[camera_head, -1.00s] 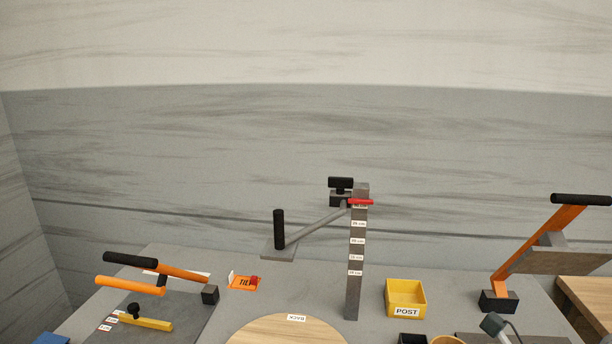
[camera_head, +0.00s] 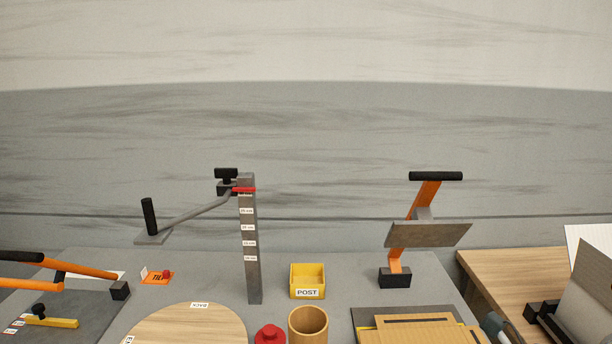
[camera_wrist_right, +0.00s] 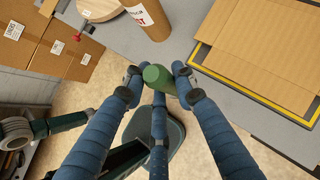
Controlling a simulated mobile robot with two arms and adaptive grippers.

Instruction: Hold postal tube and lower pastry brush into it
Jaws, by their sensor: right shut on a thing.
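The postal tube (camera_head: 308,327) is a brown, open-topped cylinder at the bottom middle of the head view, cut off below. It also shows in the right wrist view (camera_wrist_right: 152,22), with a white label, near the table's edge. My right gripper (camera_wrist_right: 158,78) has its blue fingers on either side of a green, round-ended thing, which appears to be the handle of the pastry brush (camera_wrist_right: 157,76). The rest of the brush, bristles included, cannot be made out. The brush is apart from the tube. My left gripper is in neither view.
A red knobbed object (camera_head: 270,335) stands left of the tube, beside a round wooden board (camera_head: 185,328). Behind are a yellow POST box (camera_head: 307,281) and a tall grey post (camera_head: 250,250). Cardboard in a yellow-edged frame (camera_wrist_right: 202,55) lies to the right.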

